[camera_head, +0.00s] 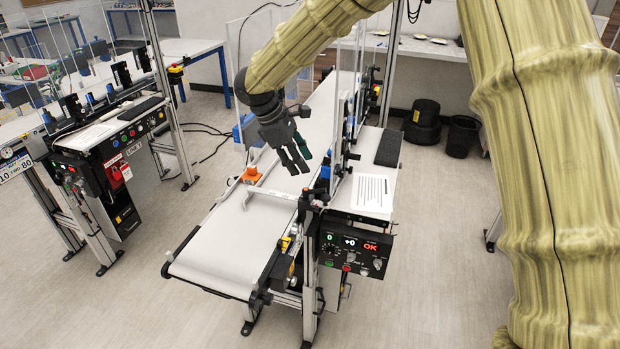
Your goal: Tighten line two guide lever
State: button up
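A white guide bar (272,193) reaches across the belt. An orange part (251,175) sits at the bar's left side. A dark clamp-like fitting (312,198) stands at the belt's right edge, by the bar's right end; which piece is the lever is too small to tell. My gripper (298,160) hangs above the belt, behind the bar and apart from it. Its fingers point down, look parted, and hold nothing visible.
A paper sheet (372,193) lies on the shelf right of the belt. Clear panels and upright posts rise along the belt's right side. Another conveyor station (95,140) stands at left. A black bin (462,137) stands behind right. The floor in front is clear.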

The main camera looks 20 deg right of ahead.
aim_at(316, 190)
jog(key=p+x, duration=0.1)
jog(key=x, duration=0.2)
jog(key=p+x, duration=0.1)
jog(key=x, duration=0.2)
jog(key=p+x, duration=0.1)
jog(key=x, duration=0.1)
jog(key=shift+s+d+f, duration=0.15)
jog(key=shift+s+f, duration=0.1)
jog(key=shift+f, duration=0.1)
jog(key=shift+s+d+f+p, duration=0.1)
jog(key=shift+d+f+p, duration=0.1)
jog(key=shift+p, duration=0.1)
jog(key=shift+s, duration=0.6)
jog(key=shift+w+f, duration=0.3)
jog(key=shift+w, duration=0.1)
jog(key=shift+c, duration=1.2)
jog(key=shift+s+d+r, duration=0.1)
jog(key=shift+s+r, duration=0.05)
jog(key=shift+s, duration=0.05)
grip_shut()
